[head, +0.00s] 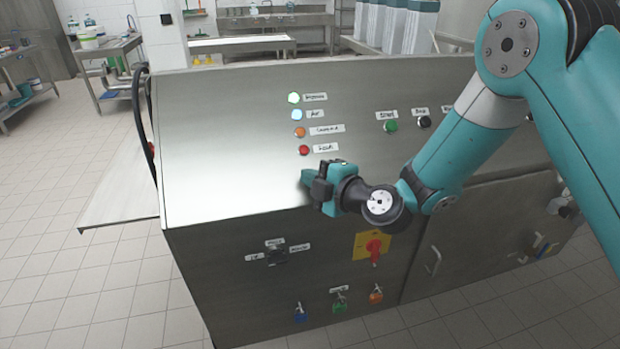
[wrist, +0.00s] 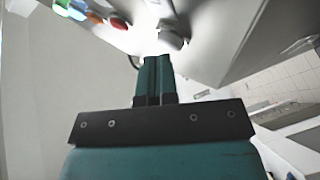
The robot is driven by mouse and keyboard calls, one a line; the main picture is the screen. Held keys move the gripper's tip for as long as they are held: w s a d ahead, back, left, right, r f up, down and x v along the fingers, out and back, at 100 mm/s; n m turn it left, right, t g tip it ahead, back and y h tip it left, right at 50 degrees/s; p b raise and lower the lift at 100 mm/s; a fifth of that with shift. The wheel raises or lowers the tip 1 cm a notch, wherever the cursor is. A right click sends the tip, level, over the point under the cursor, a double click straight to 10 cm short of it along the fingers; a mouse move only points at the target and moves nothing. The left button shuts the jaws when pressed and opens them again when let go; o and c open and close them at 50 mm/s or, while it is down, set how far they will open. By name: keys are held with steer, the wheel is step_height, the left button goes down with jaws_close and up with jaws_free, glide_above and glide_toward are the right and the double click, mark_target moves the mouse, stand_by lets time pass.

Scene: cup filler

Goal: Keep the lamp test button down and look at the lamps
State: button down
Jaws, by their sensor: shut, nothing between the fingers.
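A column of lamps stands on the steel panel (head: 230,120) in the head view: green (head: 293,98), pale blue (head: 297,115), orange (head: 299,132) and red (head: 304,150). The green and pale blue look bright; the orange and red look duller. My gripper (head: 307,178) is shut and empty, just below the red lamp near the panel's lower edge. In the wrist view its closed fingers (wrist: 153,62) point at the panel, close to a grey round part (wrist: 172,40), perhaps the lamp test button. Contact and pressing cannot be told. The gripper hides that spot in the head view.
A green button (head: 391,126) and a black button (head: 424,122) sit to the right. The front face below carries a red rotary switch (head: 374,249) on yellow and a dark selector (head: 277,257). Tiled floor is open to the left.

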steer(key=shift+w+f, duration=0.15)
steer(key=shift+f, duration=0.05)
steer(key=shift+r+b, duration=0.1)
steer(key=shift+b, duration=0.2)
stand_by(0.3)
steer(key=shift+s+d+r+b, duration=0.1)
steer(key=shift+s+r+b, duration=0.2)
steer(key=shift+s+r, duration=0.25)
steer(key=shift+s+d+r+b, duration=0.2)
steer(key=shift+s+d+r, duration=0.05)
steer(key=shift+s+r, duration=0.65)
steer(key=shift+s+d+r+b, duration=0.15)
steer(key=shift+s+d+r, duration=0.05)
steer(key=shift+s+r, duration=0.65)
steer(key=shift+w+r, duration=0.1)
steer(key=shift+w, duration=0.05)
